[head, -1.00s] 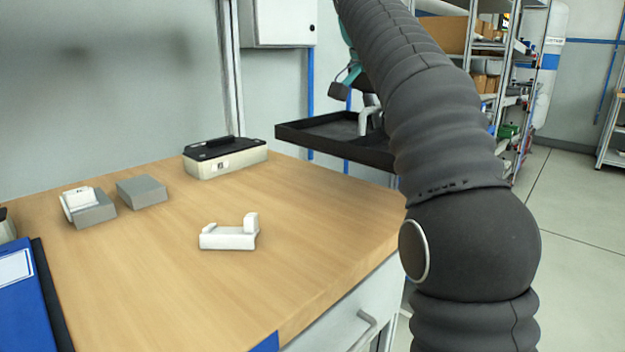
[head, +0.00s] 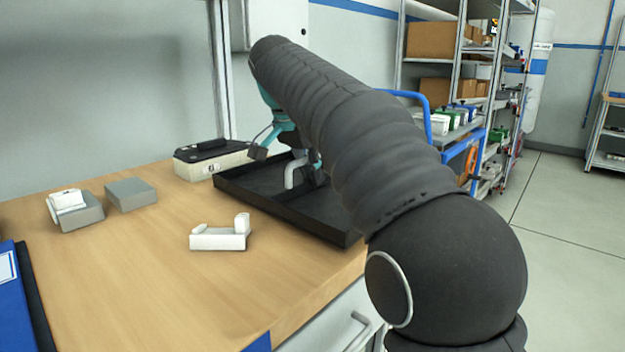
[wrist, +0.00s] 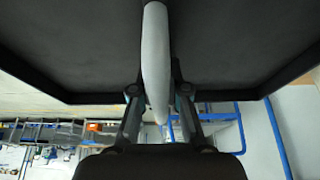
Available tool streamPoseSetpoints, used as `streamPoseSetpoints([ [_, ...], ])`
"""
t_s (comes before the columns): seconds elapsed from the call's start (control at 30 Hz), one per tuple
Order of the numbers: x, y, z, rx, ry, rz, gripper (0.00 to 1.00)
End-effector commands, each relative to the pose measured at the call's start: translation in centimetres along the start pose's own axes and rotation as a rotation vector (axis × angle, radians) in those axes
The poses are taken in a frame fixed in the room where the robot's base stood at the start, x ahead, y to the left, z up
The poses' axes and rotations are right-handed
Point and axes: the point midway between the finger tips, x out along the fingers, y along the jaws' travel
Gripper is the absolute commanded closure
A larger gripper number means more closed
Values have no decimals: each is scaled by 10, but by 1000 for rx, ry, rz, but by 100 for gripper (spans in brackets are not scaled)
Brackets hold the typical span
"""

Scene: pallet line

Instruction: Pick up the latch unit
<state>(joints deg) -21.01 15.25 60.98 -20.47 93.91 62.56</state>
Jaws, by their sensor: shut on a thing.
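My gripper (head: 309,168) is shut on the pale grey upright handle (head: 291,173) of a black shallow tray (head: 292,222); the wrist view also shows the handle (wrist: 155,45) between the fingers. The tray is at the right edge of the wooden table; whether it touches the tabletop cannot be told. My arm hides its right part. A white bracket-shaped part (head: 219,238) with a raised end lies on the table, left of the tray. Nothing in view is clearly labelled as the latch unit.
Two grey blocks (head: 131,194) (head: 82,216) sit at the left, one with a white piece (head: 67,200) on it. A cream box with a black top (head: 210,160) stands behind the tray. A blue folder (head: 14,300) lies front left. The table's front middle is clear.

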Motion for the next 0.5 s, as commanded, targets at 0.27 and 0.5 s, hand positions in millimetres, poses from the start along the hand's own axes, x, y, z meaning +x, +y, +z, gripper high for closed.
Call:
streamPoseSetpoints([
  [0.27, 7, 0, 2, 2, 1, -2, 100],
  [0.5, 10, 0, 4, 1, 0, -1, 76],
])
